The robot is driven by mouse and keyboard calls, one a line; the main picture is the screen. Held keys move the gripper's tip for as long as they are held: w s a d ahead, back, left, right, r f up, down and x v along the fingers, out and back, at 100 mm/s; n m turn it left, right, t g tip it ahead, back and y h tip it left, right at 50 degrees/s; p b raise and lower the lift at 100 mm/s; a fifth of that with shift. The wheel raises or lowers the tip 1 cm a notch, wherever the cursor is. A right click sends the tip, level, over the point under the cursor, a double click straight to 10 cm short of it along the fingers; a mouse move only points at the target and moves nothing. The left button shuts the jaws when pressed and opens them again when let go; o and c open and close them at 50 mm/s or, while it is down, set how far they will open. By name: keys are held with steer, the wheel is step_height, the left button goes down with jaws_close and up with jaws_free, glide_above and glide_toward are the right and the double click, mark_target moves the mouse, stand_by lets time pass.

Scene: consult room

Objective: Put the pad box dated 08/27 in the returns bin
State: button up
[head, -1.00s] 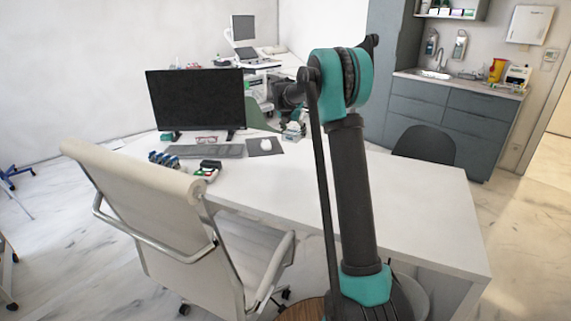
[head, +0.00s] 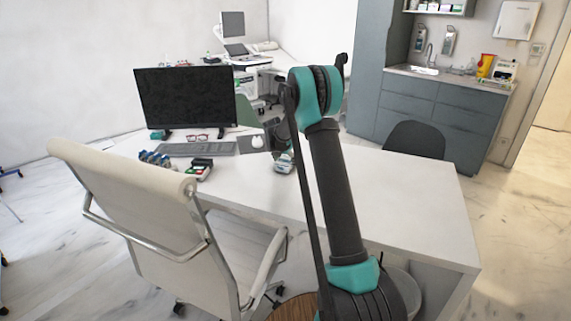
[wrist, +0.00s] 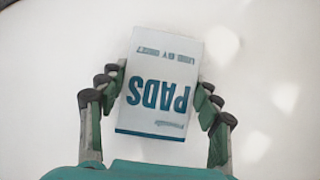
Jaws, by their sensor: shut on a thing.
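A white pad box (wrist: 157,84) with blue "PADS" lettering sits between the fingers of my gripper (wrist: 160,98) in the wrist view. Its print is upside down there; the small date line looks like "USE BY 08/27". The fingers lie along both long sides of the box and are shut on it. In the head view my gripper (head: 283,158) is over the white desk, right of the mouse, partly hidden by my arm. I cannot make out a labelled returns bin in either view.
The white desk (head: 400,205) is mostly clear on the right. A monitor (head: 186,98), keyboard (head: 195,149), mouse (head: 257,141) and small dark and red-green items (head: 199,169) stand on the left. A cream chair (head: 125,200) is at the near side.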

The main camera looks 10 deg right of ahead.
steer(key=shift+f, duration=0.4)
steer(key=shift+f, duration=0.1)
steer(key=o, duration=1.2)
